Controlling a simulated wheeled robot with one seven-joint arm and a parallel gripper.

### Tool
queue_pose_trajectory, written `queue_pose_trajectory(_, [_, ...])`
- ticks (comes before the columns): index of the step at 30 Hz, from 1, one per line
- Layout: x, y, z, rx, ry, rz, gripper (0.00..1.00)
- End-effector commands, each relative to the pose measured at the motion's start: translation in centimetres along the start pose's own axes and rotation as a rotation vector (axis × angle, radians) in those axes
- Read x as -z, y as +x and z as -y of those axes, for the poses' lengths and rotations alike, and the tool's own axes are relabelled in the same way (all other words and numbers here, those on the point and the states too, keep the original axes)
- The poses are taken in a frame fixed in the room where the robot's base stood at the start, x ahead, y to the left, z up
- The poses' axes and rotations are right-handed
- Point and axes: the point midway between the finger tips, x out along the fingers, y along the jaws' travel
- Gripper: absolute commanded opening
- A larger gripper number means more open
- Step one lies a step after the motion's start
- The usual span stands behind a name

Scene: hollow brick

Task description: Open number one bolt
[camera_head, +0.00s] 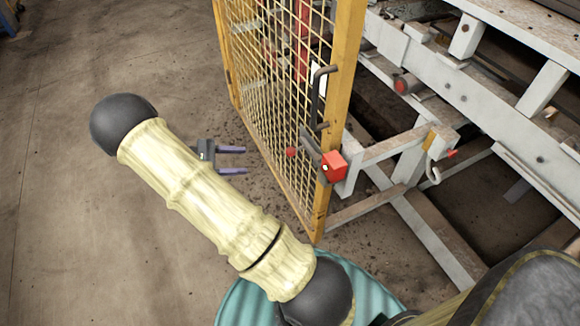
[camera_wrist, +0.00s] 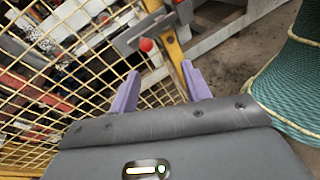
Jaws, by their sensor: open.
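A grey metal bolt (camera_head: 309,142) with a red ball knob (camera_head: 291,152) is on the edge post of a yellow mesh gate (camera_head: 348,60). The knob also shows in the wrist view (camera_wrist: 147,45), with the grey bolt body (camera_wrist: 150,27) just above it. My gripper (camera_head: 245,160) is open, its purple fingers spread and empty. In the head view it is left of the knob, with the fingers pointing right toward it. In the wrist view the knob appears beyond and above the gap between the fingertips (camera_wrist: 160,70), apart from them. No number marking is readable.
A red block (camera_head: 334,165) is beside the bolt at the gate's edge. A dark handle (camera_head: 319,95) is above it. A grey metal frame (camera_head: 430,75) stands right of the gate. The floor (camera_head: 60,200) at the left is clear.

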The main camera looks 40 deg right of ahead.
Motion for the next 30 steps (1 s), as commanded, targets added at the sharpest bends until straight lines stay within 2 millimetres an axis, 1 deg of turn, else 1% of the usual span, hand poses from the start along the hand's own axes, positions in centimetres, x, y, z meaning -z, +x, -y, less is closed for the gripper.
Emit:
queue_pose_trajectory(1, [2.6, 0.1, -0.1, -0.04, -0.012, 0.067, 0.48])
queue_pose_trajectory(3, [3.6, -0.2, -0.6, -0.081, -0.022, 0.139, 0.48])
queue_pose_trajectory(6, [4.2, -0.6, -1.0, -0.115, -0.025, 0.199, 0.48])
queue_pose_trajectory(16, [4.0, -0.8, -1.2, -0.122, -0.026, 0.215, 0.48])
queue_pose_trajectory(20, [3.9, -0.4, -1.2, -0.12, -0.027, 0.215, 0.48])
queue_pose_trajectory(23, [3.8, 0.5, -1.3, -0.119, -0.028, 0.215, 0.48])
queue_pose_trajectory(26, [3.5, 1.8, -1.4, -0.118, -0.028, 0.216, 0.48])
queue_pose_trajectory(30, [3.0, 4.1, -1.7, -0.117, -0.028, 0.215, 0.48])
